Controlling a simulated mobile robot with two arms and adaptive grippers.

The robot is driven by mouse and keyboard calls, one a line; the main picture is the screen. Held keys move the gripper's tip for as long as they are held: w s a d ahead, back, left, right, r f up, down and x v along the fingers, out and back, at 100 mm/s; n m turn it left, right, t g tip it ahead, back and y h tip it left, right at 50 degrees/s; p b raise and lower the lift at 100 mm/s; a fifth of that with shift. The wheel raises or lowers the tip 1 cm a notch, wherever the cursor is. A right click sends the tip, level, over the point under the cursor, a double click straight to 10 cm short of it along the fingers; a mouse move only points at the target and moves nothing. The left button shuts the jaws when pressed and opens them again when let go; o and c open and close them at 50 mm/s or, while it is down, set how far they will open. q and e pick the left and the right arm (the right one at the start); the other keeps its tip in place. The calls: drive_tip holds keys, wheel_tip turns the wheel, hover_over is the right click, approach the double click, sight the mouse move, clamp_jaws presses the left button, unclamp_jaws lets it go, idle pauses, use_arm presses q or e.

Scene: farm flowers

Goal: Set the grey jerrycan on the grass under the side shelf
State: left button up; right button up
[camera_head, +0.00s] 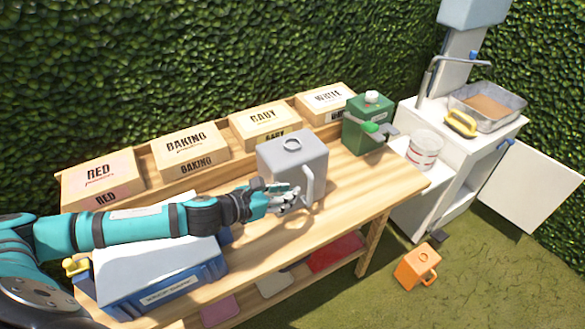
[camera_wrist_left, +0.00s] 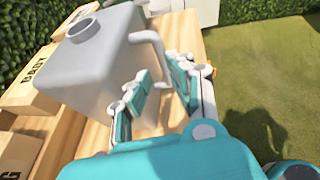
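The grey jerrycan (camera_head: 290,168) stands upright on the wooden table (camera_head: 345,205), its handle facing right and front. My left gripper (camera_head: 285,198) is at the jerrycan's front side, by the handle. In the left wrist view the jerrycan (camera_wrist_left: 95,70) fills the left part, and the gripper's fingers (camera_wrist_left: 160,92) are spread apart with the handle (camera_wrist_left: 157,55) between or just beyond them. I cannot tell if they touch it. A white side unit (camera_head: 405,205) with shelves stands right of the table, with grass (camera_head: 475,270) in front. My right gripper is not in view.
A green canister (camera_head: 368,125) is at the table's right end. Labelled boxes (camera_head: 190,150) line the back, and a blue-and-white box (camera_head: 160,270) is at front left. An open white door (camera_head: 530,190) sticks out right.

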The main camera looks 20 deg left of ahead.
use_arm(q)
drive_tip(key=x, duration=0.3)
drive_tip(key=p, duration=0.2)
hover_over(307, 204)
wheel_tip(307, 204, down, 2)
drive_tip(key=shift+s, duration=0.1)
clamp_jaws()
drive_tip(key=shift+a, duration=0.1)
drive_tip(key=shift+r, duration=0.25)
